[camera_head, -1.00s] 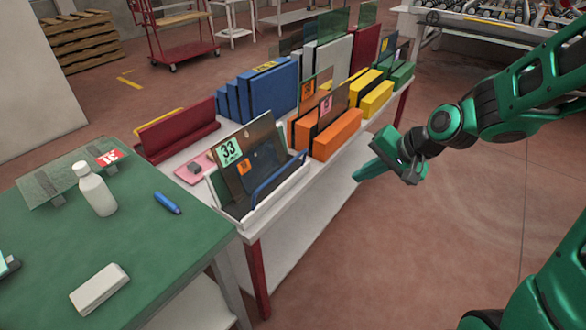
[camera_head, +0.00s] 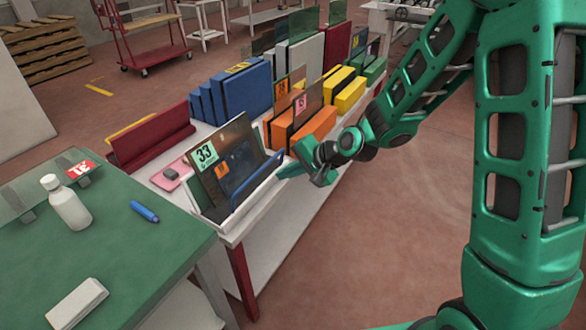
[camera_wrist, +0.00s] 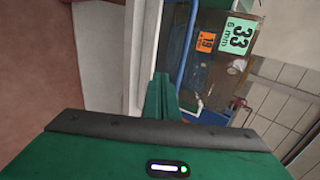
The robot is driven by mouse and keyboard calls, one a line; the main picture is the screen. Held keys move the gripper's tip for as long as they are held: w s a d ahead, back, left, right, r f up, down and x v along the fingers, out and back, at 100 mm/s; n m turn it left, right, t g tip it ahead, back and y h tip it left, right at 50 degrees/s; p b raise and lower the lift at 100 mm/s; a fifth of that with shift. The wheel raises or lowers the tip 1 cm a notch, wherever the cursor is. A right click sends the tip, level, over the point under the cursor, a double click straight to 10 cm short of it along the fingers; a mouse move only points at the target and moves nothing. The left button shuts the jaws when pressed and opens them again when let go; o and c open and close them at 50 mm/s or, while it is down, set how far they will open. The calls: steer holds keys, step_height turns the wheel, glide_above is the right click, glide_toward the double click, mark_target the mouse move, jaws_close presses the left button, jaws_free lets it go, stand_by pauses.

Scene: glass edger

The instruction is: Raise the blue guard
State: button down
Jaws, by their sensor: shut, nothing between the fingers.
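The blue guard (camera_head: 257,183) is a slim bar along the front of a white-framed unit (camera_head: 245,216) on the white table. It sits low, in front of an upright glass pane (camera_head: 228,160) with a green label 33. In the wrist view, the guard (camera_wrist: 187,45) runs up the picture just beyond my fingertips. My gripper (camera_head: 284,171) is shut and empty beside the guard's right end. In the wrist view, my gripper (camera_wrist: 161,82) shows closed fingers close to the guard; I cannot tell whether they touch it.
Orange blocks (camera_head: 312,128) stand just behind my gripper, with yellow blocks (camera_head: 349,96) farther along. Blue blocks (camera_head: 240,92) and a dark red block (camera_head: 150,145) are behind the unit. A green table (camera_head: 120,255) with a white bottle (camera_head: 67,203) is at left.

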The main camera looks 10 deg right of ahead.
steer(key=w+a, duration=0.2)
steer(key=a, duration=0.1)
steer(key=shift+w+a+f, duration=0.1)
steer(key=shift+w+a, duration=0.15)
steer(key=shift+w, duration=0.1)
steer(key=shift+w+a+r, duration=0.3)
steer(key=shift+w+a, duration=0.2)
steer(key=shift+a, duration=0.1)
steer(key=shift+w+a+r, duration=0.3)
steer(key=shift+w+a, duration=0.15)
steer(key=shift+a, duration=0.15)
